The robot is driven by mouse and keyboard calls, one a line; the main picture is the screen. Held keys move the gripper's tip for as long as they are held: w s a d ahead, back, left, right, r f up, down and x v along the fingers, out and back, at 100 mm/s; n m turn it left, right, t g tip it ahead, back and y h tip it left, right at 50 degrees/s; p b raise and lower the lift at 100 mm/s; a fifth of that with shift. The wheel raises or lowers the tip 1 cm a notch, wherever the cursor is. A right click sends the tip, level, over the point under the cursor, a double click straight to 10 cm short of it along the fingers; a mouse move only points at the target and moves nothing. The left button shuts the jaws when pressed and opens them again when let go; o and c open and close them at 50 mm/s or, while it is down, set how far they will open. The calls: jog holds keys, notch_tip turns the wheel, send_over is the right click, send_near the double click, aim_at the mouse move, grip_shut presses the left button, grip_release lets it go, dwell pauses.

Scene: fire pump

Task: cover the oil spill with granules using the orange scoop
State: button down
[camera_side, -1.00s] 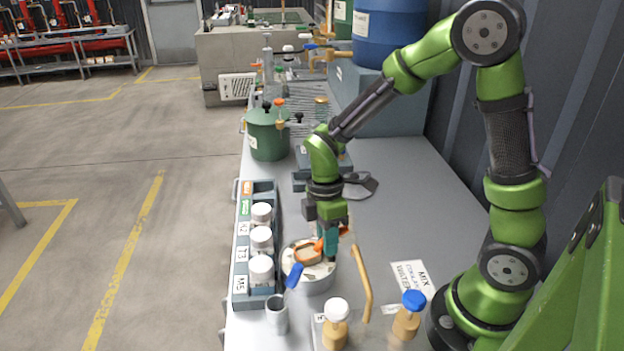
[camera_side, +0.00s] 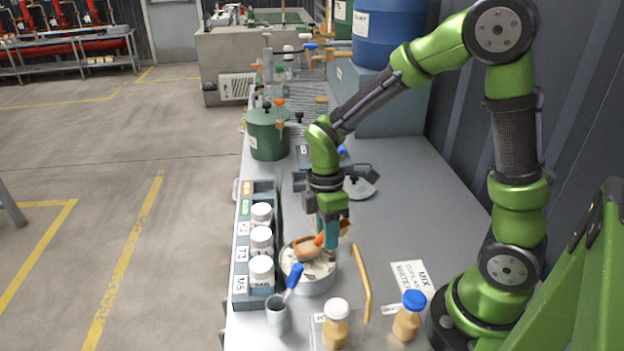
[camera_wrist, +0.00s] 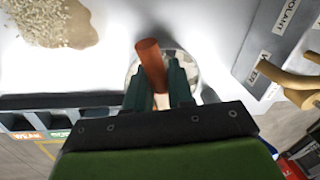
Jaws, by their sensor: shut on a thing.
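My gripper (camera_side: 329,238) is shut on the orange scoop (camera_side: 306,249) by its handle, which also shows between the fingers in the wrist view (camera_wrist: 151,62). The scoop's bowl is over the round metal pan (camera_side: 311,287) and seems to hold tan material. The pan contains pale granules; I cannot tell whether the scoop touches them. In the wrist view, the tan oil spill (camera_wrist: 84,30) lies at the top left on the white surface, with pale granules (camera_wrist: 38,20) over part of it. My arm hides most of that area in the side view.
A rack of white-capped jars (camera_side: 261,240) stands left of the pan. A metal cup (camera_side: 278,318) with a blue-handled tool, a bent tan rod (camera_side: 363,285) and capped bottles (camera_side: 407,318) are in front. A green bucket (camera_side: 267,135) stands further back. The bench's right side is mostly clear.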

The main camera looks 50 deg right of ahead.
jog(key=shift+r, duration=2.6)
